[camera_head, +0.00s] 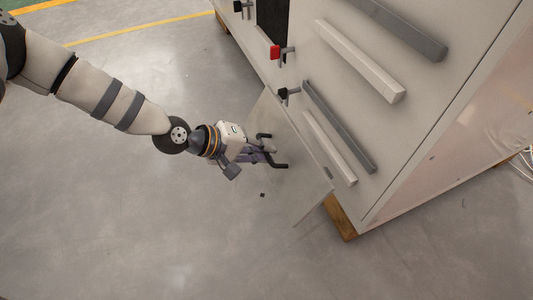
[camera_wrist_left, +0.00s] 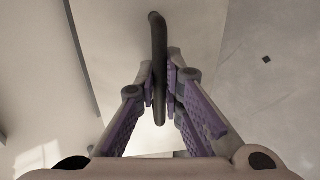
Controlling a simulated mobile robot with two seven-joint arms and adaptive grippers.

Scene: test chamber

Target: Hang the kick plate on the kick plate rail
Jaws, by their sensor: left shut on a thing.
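The kick plate (camera_head: 299,178) is a thin pale grey panel low at the cabinet's front, slanting down toward the floor. Its dark bar handle (camera_head: 278,164) faces my left arm. My left gripper (camera_head: 264,155) is shut on this handle. In the left wrist view the purple-padded fingers (camera_wrist_left: 163,90) close around the dark handle (camera_wrist_left: 158,50), with the pale plate (camera_wrist_left: 115,45) behind it. I cannot tell for sure which bar is the kick plate rail; a white bar (camera_head: 328,147) and a grey bar (camera_head: 340,127) run just above the plate. Whether the plate touches the cabinet is unclear. My right gripper is out of view.
The large pale cabinet (camera_head: 440,110) fills the right side and stands on wooden blocks (camera_head: 340,218). A red knob (camera_head: 275,52) and a black knob (camera_head: 284,93) stick out near the plate. The concrete floor (camera_head: 130,220) at left and front is clear.

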